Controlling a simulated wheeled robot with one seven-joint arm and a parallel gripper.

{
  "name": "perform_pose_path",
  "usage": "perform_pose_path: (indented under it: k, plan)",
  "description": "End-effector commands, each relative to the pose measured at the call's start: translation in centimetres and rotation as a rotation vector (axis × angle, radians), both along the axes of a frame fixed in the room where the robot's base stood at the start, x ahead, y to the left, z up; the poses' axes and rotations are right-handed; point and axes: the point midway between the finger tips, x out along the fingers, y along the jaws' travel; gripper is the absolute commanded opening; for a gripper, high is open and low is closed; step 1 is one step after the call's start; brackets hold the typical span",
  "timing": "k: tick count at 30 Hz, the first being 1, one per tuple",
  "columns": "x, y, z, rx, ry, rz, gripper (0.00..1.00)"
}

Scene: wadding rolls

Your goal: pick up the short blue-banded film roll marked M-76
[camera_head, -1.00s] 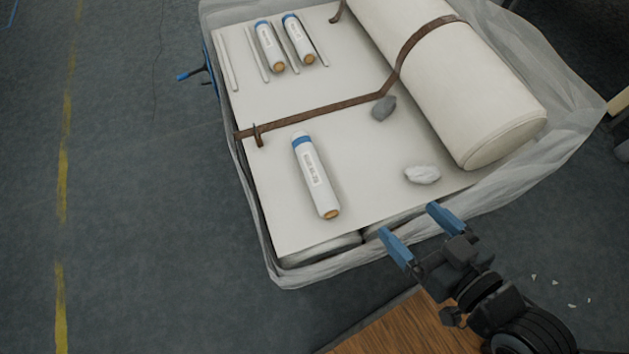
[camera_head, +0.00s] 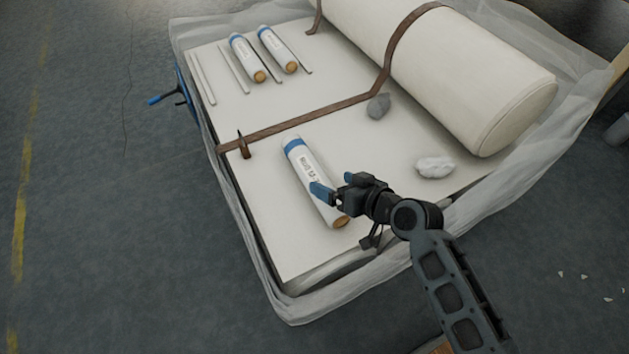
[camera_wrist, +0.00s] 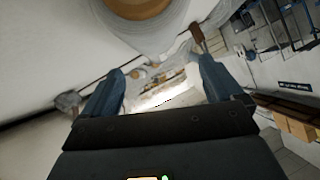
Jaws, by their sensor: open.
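Three white film rolls with blue bands lie on the white-topped bale. The nearest roll (camera_head: 307,172) lies alone near the front, its brown core end toward me; its label is too small to read surely. Two rolls lie side by side at the back, one left (camera_head: 246,57) and one right (camera_head: 277,50); their labels are unreadable, so I cannot tell which is M-76. My gripper (camera_head: 338,187) is open and empty, over the lower part of the nearest roll and hiding some of it. In the wrist view a large brown core end (camera_wrist: 140,6) shows beyond the open fingers (camera_wrist: 164,84).
A large cream roll (camera_head: 440,75) lies along the right under a brown strap (camera_head: 310,118). A grey stone (camera_head: 378,106) and a crumpled white lump (camera_head: 435,167) lie on the top. Thin white rods (camera_head: 203,78) lie by the back rolls. Clear wrapping (camera_head: 300,308) edges the bale.

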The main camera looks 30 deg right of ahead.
Motion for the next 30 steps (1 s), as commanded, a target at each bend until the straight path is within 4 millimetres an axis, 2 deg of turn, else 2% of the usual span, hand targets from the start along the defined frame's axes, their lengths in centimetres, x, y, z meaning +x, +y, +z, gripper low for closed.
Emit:
perform_pose_path:
  k: [15,24,30]
  plan:
    - [5.2,0.8,-3.2,0.000,-0.001,-0.001,0.93]
    - [5.6,0.9,-3.3,-0.001,-0.001,-0.001,0.93]
    - [5.6,0.9,-3.3,-0.001,-0.001,-0.001,0.74]
